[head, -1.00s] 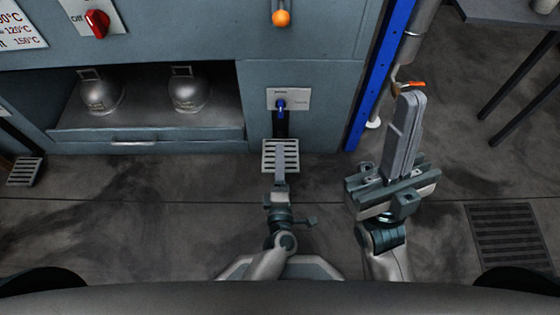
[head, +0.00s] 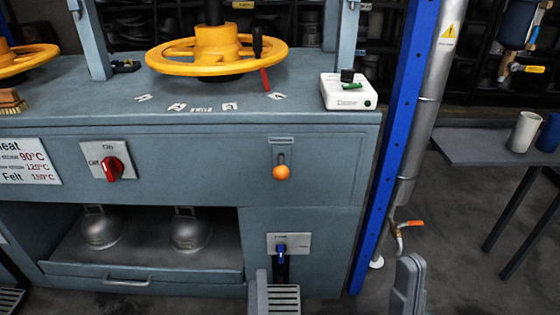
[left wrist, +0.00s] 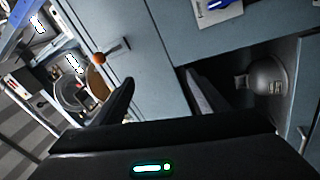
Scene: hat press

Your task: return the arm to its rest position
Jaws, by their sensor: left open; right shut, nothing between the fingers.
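My left gripper (head: 262,288) shows only by a grey fingertip at the bottom edge of the head view, left of the floor grate and below the blue switch. In the left wrist view the two dark fingers of my left gripper (left wrist: 162,92) stand apart with nothing between them, in front of the blue-grey cabinet (left wrist: 155,70). My right gripper (head: 407,285) shows its closed grey fingers, upright, at the bottom of the head view, right of the blue post. It holds nothing. The rest of both arms is out of the head view.
The cabinet front carries a blue switch (head: 281,250), an orange-knobbed lever (head: 281,172) and a red knob (head: 112,168). Two metal domes (head: 101,229) sit in the open bay. A blue post (head: 385,170) and a pipe with an orange-handled valve (head: 410,225) stand at the right.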

